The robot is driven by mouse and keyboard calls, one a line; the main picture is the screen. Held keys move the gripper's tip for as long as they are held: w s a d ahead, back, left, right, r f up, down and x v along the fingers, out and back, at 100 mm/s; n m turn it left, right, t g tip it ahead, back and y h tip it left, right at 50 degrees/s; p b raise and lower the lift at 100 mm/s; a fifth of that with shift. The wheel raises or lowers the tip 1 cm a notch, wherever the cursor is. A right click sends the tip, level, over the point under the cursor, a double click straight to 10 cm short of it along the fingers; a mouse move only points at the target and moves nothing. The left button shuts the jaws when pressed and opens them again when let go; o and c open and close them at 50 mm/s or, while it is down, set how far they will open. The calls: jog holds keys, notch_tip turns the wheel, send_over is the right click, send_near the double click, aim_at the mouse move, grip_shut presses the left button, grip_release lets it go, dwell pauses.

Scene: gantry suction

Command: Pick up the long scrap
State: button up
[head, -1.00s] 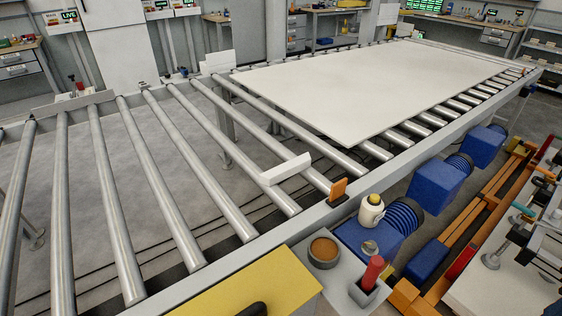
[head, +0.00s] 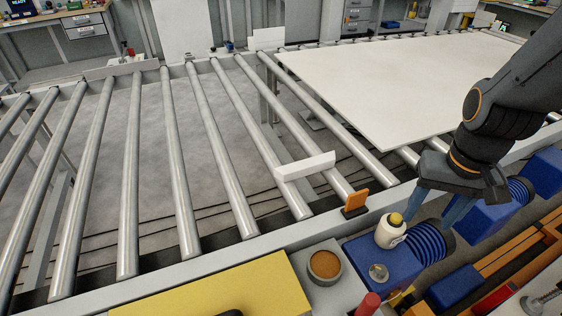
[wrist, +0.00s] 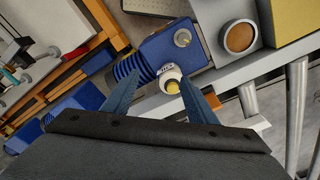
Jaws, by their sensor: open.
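Pale scrap strips lie around the roller bed. A short white strip (head: 305,166) lies across the rollers near the front rail, and its end shows in the wrist view (wrist: 258,122). A longer grey-white strip (head: 121,67) lies along the far rail at left. Another white piece (head: 266,39) stands at the far rail. I cannot tell for sure which is the long scrap; the far-left strip looks longest. My gripper (head: 432,212) is open and empty, right of the near strip and over the blue motor area. Its fingers show in the wrist view (wrist: 160,78).
A white bottle with a yellow cap (head: 391,233) stands close to my fingers. An orange block (head: 356,202) sits on the front rail. A large white sheet (head: 400,90) covers the right rollers. A brown-filled cup (head: 325,266) and yellow panel (head: 215,290) are in front.

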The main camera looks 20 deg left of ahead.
jog(key=shift+m, duration=0.9)
jog(key=w+a, duration=0.1)
jog(key=w, duration=0.1)
jog(key=w+a, duration=0.3)
jog(key=w, duration=0.1)
jog(key=shift+w+a+r, duration=0.15)
jog(key=shift+w+r, duration=0.05)
jog(key=w+a+m, duration=0.3)
jog(key=w+a, duration=0.4)
jog(key=a, duration=0.1)
jog(key=m+p, duration=0.1)
jog(key=m, duration=0.4)
send_over(307, 163)
jog(key=f, duration=0.2)
jog(key=shift+s+d+f+g, duration=0.1)
jog(key=shift+s+f+g, duration=0.1)
jog(key=shift+f+g, duration=0.15)
jog(key=shift+a+f+p, duration=0.15)
jog(key=shift+a+p, duration=0.15)
jog(key=shift+f, duration=0.35)
jog(key=shift+w+d+f+p, duration=0.15)
jog(key=shift+f+p, duration=0.55)
jog(key=shift+f, duration=1)
jog(key=shift+w+d+f+p, duration=0.15)
jog(key=shift+f+p, duration=0.5)
jog(key=shift+f, duration=1)
jog(key=c, duration=1.3)
